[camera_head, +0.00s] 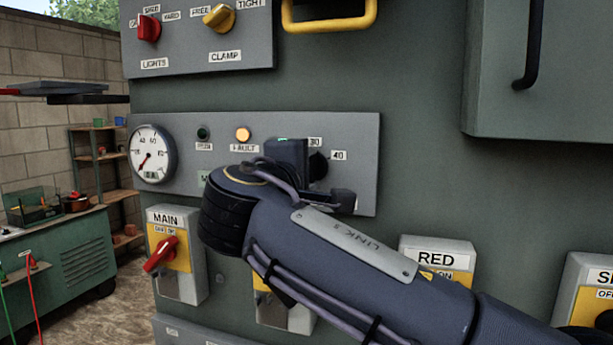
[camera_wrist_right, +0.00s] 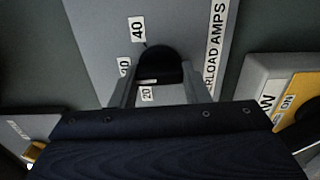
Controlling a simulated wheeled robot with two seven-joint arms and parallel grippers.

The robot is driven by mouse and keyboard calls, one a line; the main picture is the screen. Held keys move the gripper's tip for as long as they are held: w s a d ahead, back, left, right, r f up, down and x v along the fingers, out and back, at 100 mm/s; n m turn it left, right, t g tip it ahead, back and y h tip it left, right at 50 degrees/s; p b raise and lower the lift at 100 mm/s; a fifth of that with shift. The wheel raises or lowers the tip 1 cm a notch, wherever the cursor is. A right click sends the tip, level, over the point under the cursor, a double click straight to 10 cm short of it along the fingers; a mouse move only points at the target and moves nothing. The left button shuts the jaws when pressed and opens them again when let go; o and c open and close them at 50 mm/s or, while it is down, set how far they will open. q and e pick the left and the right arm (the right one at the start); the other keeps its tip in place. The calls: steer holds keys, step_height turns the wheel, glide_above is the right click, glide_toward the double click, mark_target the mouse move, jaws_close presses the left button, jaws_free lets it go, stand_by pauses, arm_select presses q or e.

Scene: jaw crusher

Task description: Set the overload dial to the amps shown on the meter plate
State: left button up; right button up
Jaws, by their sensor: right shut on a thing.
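The overload dial is a round black knob (camera_wrist_right: 160,68) on the grey control panel (camera_head: 360,135). In the wrist view, labels 20, 30 and 40 stand around it, with part of an "OVERLOAD AMPS" strip (camera_wrist_right: 215,45) beside it. My right gripper (camera_wrist_right: 160,85) is shut on the dial, one finger on each side. In the head view, my right gripper (camera_head: 318,170) and wrist cover part of the dial and the 20 label. I cannot tell exactly where the dial points. My left gripper is not in view.
A round gauge (camera_head: 153,154) and a lit amber FAULT lamp (camera_head: 243,134) are left of the dial. A red MAIN switch (camera_head: 160,254) is below. A yellow handle (camera_head: 330,18) juts out above. The RED switch box (camera_head: 438,258) is close to my right forearm.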

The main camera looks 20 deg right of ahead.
stand_by(0.3)
steer(key=o, duration=1)
steer(key=b+v, duration=0.1)
steer(key=v, duration=0.6)
steer(key=shift+s+a, duration=0.25)
steer(key=shift+s, duration=0.1)
